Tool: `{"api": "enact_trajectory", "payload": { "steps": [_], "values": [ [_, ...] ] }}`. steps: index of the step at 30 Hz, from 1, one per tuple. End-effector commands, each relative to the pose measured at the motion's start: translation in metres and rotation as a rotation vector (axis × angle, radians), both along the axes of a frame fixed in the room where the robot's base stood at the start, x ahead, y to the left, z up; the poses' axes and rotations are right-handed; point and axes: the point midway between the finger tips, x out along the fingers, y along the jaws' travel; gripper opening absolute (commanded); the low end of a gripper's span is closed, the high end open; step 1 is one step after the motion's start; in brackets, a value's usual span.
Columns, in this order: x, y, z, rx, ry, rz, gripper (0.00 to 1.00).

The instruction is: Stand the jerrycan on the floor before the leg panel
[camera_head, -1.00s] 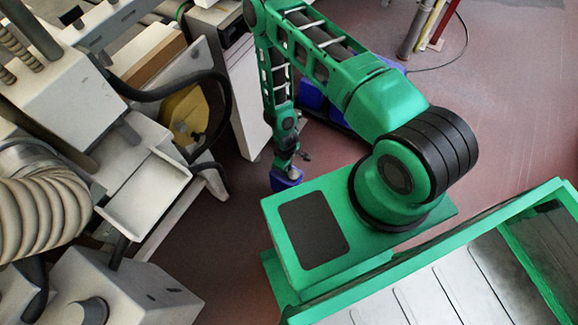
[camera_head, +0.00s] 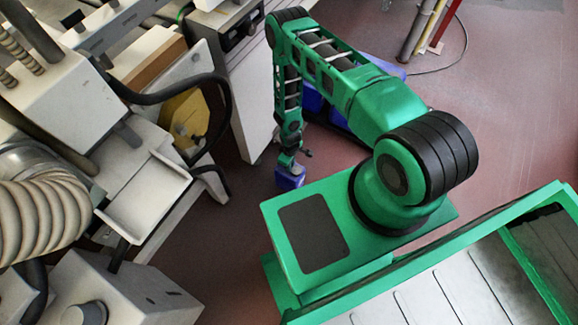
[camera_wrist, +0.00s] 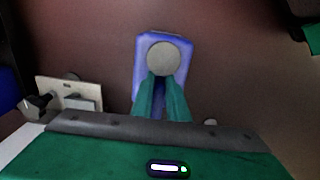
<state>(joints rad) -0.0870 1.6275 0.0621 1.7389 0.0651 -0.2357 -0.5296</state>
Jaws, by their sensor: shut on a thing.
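The jerrycan (camera_head: 289,182) is a small blue block at the lower end of my arm in the head view. In the wrist view the jerrycan (camera_wrist: 141,62) shows from above with a round grey cap. My gripper (camera_wrist: 163,82) has its two green fingers close together on the jerrycan by the cap; the grip itself is partly hidden. My gripper (camera_head: 288,166) is above the can in the head view. The pale leg panel (camera_head: 252,118) stands upright to the left of the can, with floor between them. I cannot tell whether the can touches the floor.
Pale machinery with a ribbed hose (camera_head: 45,215) and a light tray (camera_head: 145,200) fills the left side. A blue object (camera_head: 312,98) lies behind my arm. A red post (camera_head: 442,25) and a cable stand at the back. Reddish floor (camera_head: 490,120) is open on the right.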

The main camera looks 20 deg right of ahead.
Motion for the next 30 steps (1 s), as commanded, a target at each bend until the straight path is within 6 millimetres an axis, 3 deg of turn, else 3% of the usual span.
{"api": "enact_trajectory", "payload": {
  "steps": [11, 12, 14, 24, 30],
  "values": [
    [0.001, 0.000, -0.004, 0.000, -0.001, 0.000, 0.00],
    [0.000, 0.000, -0.005, 0.001, -0.001, 0.000, 0.21],
    [0.000, 0.000, -0.004, 0.001, -0.001, 0.000, 0.33],
    [0.001, 0.000, -0.002, 0.000, -0.001, 0.000, 0.33],
    [0.001, 0.000, 0.019, 0.000, -0.001, 0.000, 0.33]
  ]
}}
